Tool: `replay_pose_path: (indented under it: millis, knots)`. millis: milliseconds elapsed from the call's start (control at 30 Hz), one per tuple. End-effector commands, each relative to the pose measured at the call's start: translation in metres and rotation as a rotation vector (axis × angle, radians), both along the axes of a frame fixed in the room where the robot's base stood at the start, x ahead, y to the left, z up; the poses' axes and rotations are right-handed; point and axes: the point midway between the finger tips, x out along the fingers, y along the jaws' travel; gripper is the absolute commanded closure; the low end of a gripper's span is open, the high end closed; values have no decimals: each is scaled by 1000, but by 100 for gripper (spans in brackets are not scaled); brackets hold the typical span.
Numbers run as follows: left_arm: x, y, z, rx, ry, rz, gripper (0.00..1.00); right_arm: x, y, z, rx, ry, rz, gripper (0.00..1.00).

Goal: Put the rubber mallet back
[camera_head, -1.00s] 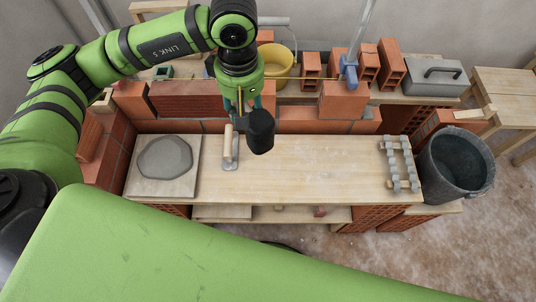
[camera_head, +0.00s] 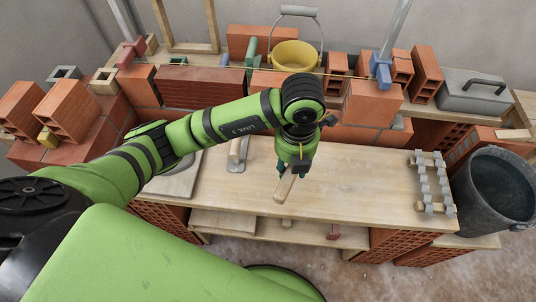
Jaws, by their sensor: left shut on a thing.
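My left gripper (camera_head: 293,170) is shut above the middle of the wooden worktop (camera_head: 350,185), its fingers pointing down. A pale wooden handle (camera_head: 285,190), which I take to be the rubber mallet's, sticks out below the fingers towards the near edge. The mallet's black head is hidden or cannot be made out behind my wrist. I cannot tell whether the handle touches the worktop. My right gripper is out of view.
A trowel (camera_head: 236,160) and a board (camera_head: 180,184) lie left of the gripper, partly behind my arm. A grey notched rack (camera_head: 433,185) and a dark bucket (camera_head: 492,190) are at the right. Bricks (camera_head: 371,103) and a yellow bucket (camera_head: 296,55) line the back.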

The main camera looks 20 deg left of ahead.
Motion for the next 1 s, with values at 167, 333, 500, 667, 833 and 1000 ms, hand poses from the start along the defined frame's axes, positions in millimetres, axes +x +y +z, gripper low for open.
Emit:
replay_pose_path:
  millis: [167, 333, 500, 667, 833, 1000]
  knots:
    - [-3, -7, -22, -7, 7, 239, 100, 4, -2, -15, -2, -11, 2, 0]
    - [-2, -3, -30, -4, 10, 330, 100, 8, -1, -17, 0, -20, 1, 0]
    - [12, 27, -49, 1, 13, 342, 100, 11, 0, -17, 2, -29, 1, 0]
    - [29, 60, -70, 1, 12, 340, 100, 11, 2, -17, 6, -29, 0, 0]
    - [43, 85, -88, -3, 11, 335, 100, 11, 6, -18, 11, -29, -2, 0]
    - [49, 95, -96, -4, 10, 331, 100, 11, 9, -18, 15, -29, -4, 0]
